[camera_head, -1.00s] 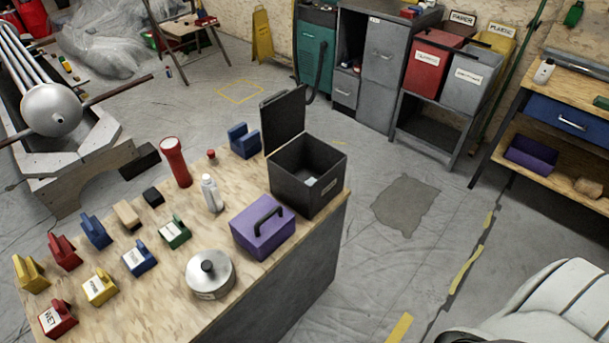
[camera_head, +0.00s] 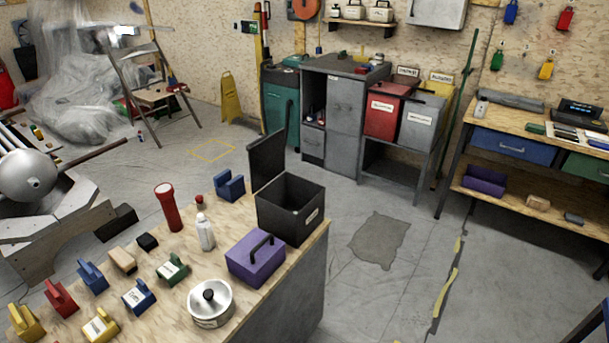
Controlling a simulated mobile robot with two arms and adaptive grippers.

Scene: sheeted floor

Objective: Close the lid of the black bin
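The black bin (camera_head: 288,218) stands at the far right corner of the plywood-topped workbench (camera_head: 170,290). Its lid (camera_head: 268,160) is open and stands upright at the bin's back left edge. Neither of my grippers shows in this view.
Floor right of the bench is clear.

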